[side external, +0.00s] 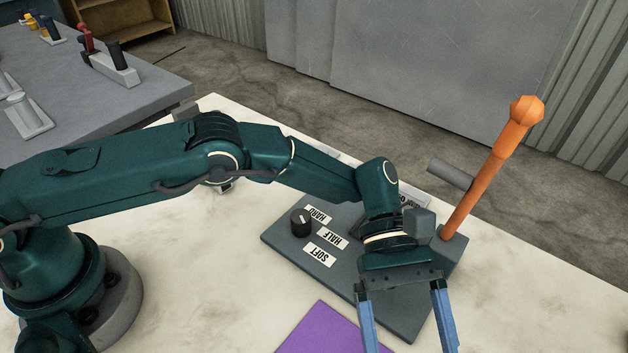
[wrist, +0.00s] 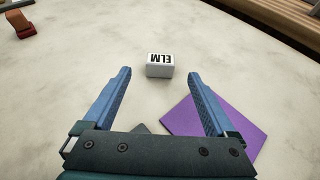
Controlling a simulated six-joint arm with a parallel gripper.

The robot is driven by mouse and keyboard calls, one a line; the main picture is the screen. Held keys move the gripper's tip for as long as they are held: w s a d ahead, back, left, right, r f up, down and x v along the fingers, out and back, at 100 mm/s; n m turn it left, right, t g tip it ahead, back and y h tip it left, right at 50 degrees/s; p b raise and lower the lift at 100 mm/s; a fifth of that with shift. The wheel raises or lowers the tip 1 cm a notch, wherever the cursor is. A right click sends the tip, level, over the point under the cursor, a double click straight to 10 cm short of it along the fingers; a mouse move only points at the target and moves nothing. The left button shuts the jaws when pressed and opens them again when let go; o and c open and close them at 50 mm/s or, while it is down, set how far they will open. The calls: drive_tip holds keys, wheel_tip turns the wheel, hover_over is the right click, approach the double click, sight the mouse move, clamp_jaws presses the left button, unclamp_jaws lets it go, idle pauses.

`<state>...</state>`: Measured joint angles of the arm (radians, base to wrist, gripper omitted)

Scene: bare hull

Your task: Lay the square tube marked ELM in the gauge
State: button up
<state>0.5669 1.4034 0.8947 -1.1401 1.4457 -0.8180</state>
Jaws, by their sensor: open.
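The piece marked ELM (wrist: 160,70) is a small pale block in the wrist view, with black letters on a white label. It lies on the pale tabletop, ahead of my fingertips and roughly centred between them. Whether it is hollow cannot be seen. My gripper (wrist: 159,76) is open and empty, with its blue fingers spread wide. In the side external view my gripper (side external: 408,345) points down in front of the control panel, its fingertips at or past the bottom edge. The ELM piece does not show there. I cannot make out the gauge in either view.
A dark panel (side external: 288,246) carries a black knob, labels HARD, HALF and SOFT, and a tall orange lever (side external: 478,190). A purple mat (wrist: 215,122) lies right of the ELM piece. A red object (wrist: 20,25) stands far left. The tabletop around the piece is clear.

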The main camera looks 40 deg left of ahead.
drive_tip(key=shift+x, duration=2.75)
clamp_jaws()
